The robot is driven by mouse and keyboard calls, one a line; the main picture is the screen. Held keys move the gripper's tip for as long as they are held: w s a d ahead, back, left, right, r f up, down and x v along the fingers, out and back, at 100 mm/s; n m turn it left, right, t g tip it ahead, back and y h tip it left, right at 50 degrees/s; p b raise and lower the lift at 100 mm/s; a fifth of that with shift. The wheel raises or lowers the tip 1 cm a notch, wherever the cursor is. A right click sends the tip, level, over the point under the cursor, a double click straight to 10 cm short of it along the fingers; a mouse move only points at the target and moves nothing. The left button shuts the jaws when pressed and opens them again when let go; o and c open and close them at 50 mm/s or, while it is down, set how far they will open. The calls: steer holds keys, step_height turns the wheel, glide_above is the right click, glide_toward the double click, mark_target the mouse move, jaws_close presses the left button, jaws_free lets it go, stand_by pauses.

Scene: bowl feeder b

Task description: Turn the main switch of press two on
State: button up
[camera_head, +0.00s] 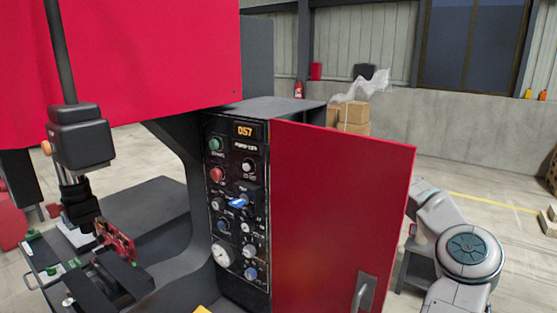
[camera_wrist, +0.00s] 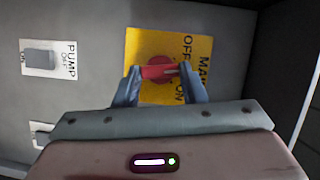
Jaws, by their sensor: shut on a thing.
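The main switch (camera_wrist: 158,71) is a red rotary knob with a bar handle on a yellow plate (camera_wrist: 150,40) in the wrist view. The plate reads MAI…, OFF and ON, with the text turned sideways. My gripper (camera_wrist: 160,69) is shut on the switch, one finger at each end of the red handle. The handle lies nearly level across the picture; I cannot tell for sure which label it is set to. In the head view the gripper and the switch are hidden behind the open red door (camera_head: 340,215).
A grey PUMP OFF switch (camera_wrist: 42,58) sits left of the yellow plate. Cardboard boxes (camera_head: 350,113) stand behind.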

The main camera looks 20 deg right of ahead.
steer(key=shift+s+a+f+m+t+y+b, duration=0.25)
steer(key=shift+m+t+b, duration=0.65)
steer(key=shift+m, duration=1)
steer(key=shift+w+d+f+m+t+y+b, duration=0.1)
steer(key=shift+w+d+m+t+y+b, duration=0.2)
steer(key=shift+m+b, duration=1.3)
steer(key=shift+s+a+f+m+t+y+b, duration=0.3)
steer(key=shift+m+t+b, duration=0.45)
steer(key=shift+m, duration=1.45)
steer(key=shift+w+d+r, duration=0.1)
steer(key=shift+w+r, duration=0.05)
steer(key=shift+r, duration=0.05)
steer(key=o, duration=1)
steer(key=b+v, duration=0.3)
steer(key=v, duration=1.1)
steer(key=shift+w+f, duration=0.1)
steer(key=shift+f, duration=0.05)
